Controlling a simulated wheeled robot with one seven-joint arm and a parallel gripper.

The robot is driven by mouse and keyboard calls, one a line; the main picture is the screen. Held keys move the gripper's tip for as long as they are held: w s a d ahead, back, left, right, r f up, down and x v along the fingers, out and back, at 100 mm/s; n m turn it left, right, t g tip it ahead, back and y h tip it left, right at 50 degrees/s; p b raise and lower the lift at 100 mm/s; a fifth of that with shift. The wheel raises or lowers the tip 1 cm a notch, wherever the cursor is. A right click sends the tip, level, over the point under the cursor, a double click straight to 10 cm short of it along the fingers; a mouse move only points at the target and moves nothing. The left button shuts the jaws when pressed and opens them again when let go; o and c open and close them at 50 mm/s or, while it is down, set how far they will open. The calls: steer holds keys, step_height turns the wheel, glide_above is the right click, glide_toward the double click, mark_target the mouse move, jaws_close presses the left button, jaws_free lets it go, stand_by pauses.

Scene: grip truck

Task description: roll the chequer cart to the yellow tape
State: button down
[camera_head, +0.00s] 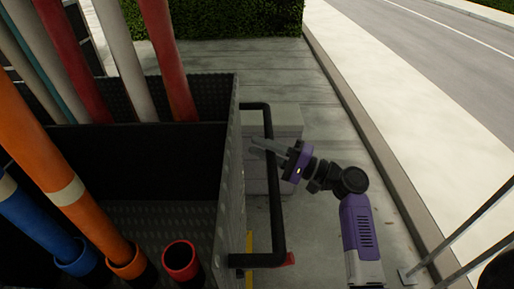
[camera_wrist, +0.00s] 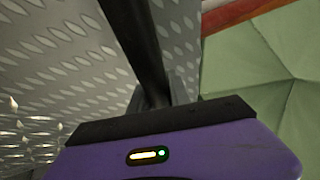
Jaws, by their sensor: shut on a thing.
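The chequer cart (camera_head: 231,190) is a dark box of chequer plate at the left, with a black handle (camera_head: 277,215) on its right side. Its patterned plate also fills the left of the wrist view (camera_wrist: 50,60). My gripper (camera_head: 260,146) is at the handle's upright bar, right of the cart. In the wrist view the black bar (camera_wrist: 140,45) runs down between the fingers (camera_wrist: 165,95), which are shut on it. A strip of yellow tape (camera_head: 249,262) shows on the ground by the cart's lower right side; the cart may hide more of it.
Several coloured poles (camera_head: 50,170) stand in the cart. A pale block (camera_head: 283,122) is behind the handle. A kerb (camera_head: 365,135) runs along the right of the paving, with a road beyond. A hedge (camera_head: 210,18) closes off the far end.

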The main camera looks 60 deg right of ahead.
steer(key=shift+f, duration=0.1)
steer(key=c, duration=1.2)
jaws_free()
steer(key=b+v, duration=0.1)
steer(key=v, duration=0.7)
steer(key=shift+w+d, duration=0.1)
